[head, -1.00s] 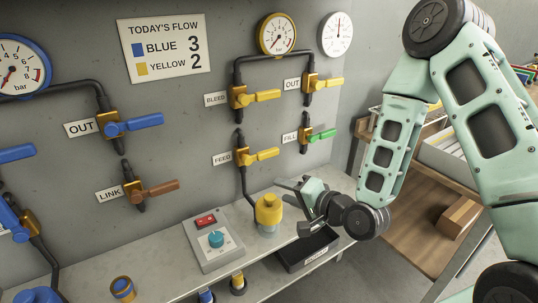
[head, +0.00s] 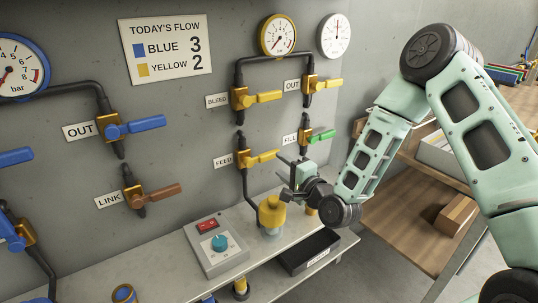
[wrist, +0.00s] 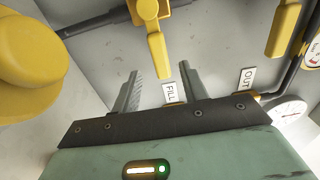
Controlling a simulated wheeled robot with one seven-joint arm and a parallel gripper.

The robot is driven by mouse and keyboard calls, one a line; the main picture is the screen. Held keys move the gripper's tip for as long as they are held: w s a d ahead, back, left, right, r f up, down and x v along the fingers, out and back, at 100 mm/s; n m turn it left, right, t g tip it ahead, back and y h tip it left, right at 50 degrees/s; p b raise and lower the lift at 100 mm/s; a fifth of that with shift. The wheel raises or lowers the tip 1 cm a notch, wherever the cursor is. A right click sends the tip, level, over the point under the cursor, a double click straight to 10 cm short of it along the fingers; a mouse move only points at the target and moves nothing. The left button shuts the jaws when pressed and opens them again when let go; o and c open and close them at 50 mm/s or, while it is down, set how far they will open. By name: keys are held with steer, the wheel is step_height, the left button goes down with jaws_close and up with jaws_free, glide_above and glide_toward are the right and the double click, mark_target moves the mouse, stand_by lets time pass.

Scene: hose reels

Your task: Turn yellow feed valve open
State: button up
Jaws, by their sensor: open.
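The yellow feed valve (head: 262,157) is on the grey wall beside the FEED label, on the pipe above the yellow-capped fitting. Its lever points right, tilted slightly up, across the upright pipe. My gripper (head: 282,175) is just right of and a little below the lever tip in the head view. In the wrist view the feed lever (wrist: 156,52) reaches down toward the gap between the two spread fingers of my gripper (wrist: 158,72). The gripper is open and holds nothing. I cannot tell whether a finger touches the lever.
The green fill lever (head: 322,136) is close above and right of my gripper. The yellow bleed lever (head: 268,96) is above. The yellow-capped fitting (head: 271,212) stands on the bench just below. A control box (head: 215,242) and black tray (head: 308,252) are nearby.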

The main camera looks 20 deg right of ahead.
mark_target(271, 157)
steer(key=p+x, duration=0.1)
steer(key=x, duration=0.6)
steer(key=shift+w, duration=0.1)
jaws_close()
